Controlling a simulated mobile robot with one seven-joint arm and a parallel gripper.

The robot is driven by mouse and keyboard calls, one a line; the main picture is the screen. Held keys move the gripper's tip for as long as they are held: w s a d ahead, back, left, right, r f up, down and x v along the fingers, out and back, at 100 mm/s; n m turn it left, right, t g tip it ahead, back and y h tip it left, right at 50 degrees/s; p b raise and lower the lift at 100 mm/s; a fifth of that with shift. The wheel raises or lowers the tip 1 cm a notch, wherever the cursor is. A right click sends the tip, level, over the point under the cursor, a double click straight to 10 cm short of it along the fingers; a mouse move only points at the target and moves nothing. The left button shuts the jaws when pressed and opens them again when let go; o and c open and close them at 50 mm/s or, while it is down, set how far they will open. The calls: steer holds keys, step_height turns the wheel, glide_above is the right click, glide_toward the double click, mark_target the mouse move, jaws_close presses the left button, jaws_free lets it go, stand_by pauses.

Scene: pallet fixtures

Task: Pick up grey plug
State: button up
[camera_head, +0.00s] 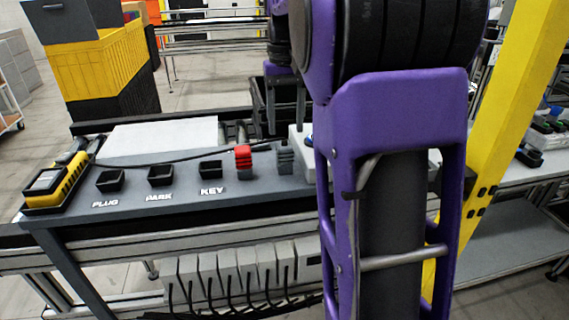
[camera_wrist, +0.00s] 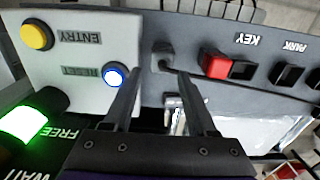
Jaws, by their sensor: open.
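The grey plug (camera_head: 285,159) stands on the dark panel, right of the red plug, in the head view. In the wrist view the grey plug (camera_wrist: 161,58) shows just beyond and between my fingertips. My gripper (camera_wrist: 157,74) is open with nothing between its fingers. In the head view my gripper (camera_head: 286,132) hangs down above the grey plug, apart from it as far as I can see. A cable shows by the plug.
A red plug (camera_head: 243,158) stands beside the KEY socket (camera_head: 210,168). PARK (camera_head: 160,175) and PLUG (camera_head: 110,181) sockets look empty. A yellow device (camera_head: 58,182) lies at the panel's left end. A button box (camera_wrist: 85,55) adjoins the grey plug. My arm hides the panel's right part.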

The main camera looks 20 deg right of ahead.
mark_target(285, 144)
steer(key=f+b, duration=0.1)
steer(key=f, duration=0.5)
steer(key=shift+s+a+f+b, duration=0.1)
steer(key=shift+a+f+b, duration=0.15)
steer(key=shift+b, duration=0.15)
jaws_close()
